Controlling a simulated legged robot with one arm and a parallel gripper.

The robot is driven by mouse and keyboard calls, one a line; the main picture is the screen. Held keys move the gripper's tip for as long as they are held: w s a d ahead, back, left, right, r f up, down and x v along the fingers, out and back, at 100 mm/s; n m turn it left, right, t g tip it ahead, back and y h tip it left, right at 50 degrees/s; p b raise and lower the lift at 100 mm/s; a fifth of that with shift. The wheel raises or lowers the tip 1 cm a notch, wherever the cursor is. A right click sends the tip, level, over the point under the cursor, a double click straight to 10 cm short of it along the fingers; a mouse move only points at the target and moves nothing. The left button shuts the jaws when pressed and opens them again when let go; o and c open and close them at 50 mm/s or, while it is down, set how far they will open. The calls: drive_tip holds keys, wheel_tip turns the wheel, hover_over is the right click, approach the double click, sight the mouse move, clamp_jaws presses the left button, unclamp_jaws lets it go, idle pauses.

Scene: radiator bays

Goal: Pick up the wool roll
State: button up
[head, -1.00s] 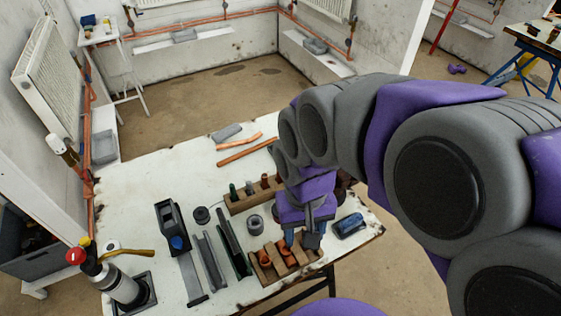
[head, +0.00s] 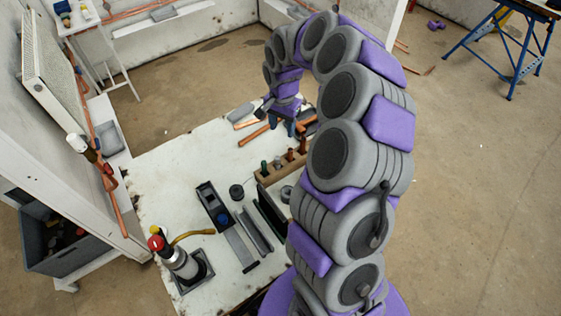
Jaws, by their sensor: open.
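A grey, soft-looking roll (head: 240,112), which looks like the wool roll, lies at the far edge of the white table (head: 165,165). Orange copper pipe pieces (head: 253,136) lie just in front and to the right of it. My gripper (head: 281,125) is open over the far right part of the table, to the right of the roll and apart from it. It points down by the copper pipes. Its fingertips are small and partly dark, and nothing shows between them. My arm hides the right side of the table.
A wooden rack (head: 285,166) with several upright fittings stands nearer on the table. The table's left part is largely clear.

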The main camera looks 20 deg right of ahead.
drive_tip(key=b, duration=0.1)
approach(278, 157)
drive_tip(key=shift+s+a+f, duration=0.1)
drive_tip(key=shift+a+f, duration=0.25)
drive_tip(key=shift+a, duration=0.3)
drive_tip(key=f, duration=0.2)
drive_tip(key=d+f, duration=0.1)
drive_tip(key=d+f+b, duration=0.1)
drive_tip(key=f, duration=0.1)
drive_tip(key=shift+d+f, duration=0.25)
drive_tip(key=shift+f, duration=0.1)
drive_tip(key=a+f, duration=0.1)
drive_tip(key=a+f+b, duration=0.1)
drive_tip(key=shift+a+f, duration=0.25)
drive_tip(key=shift+f, duration=0.15)
drive_tip(key=shift+d+f+b, duration=0.2)
drive_tip(key=shift+f+b, duration=0.15)
drive_tip(key=shift+f, duration=0.75)
drive_tip(key=shift+d, duration=0.6)
drive_tip(key=shift+a, duration=0.6)
drive_tip(key=c, duration=0.8)
drive_tip(key=shift+c, duration=0.6)
drive_tip(key=shift+d, duration=0.4)
clamp_jaws()
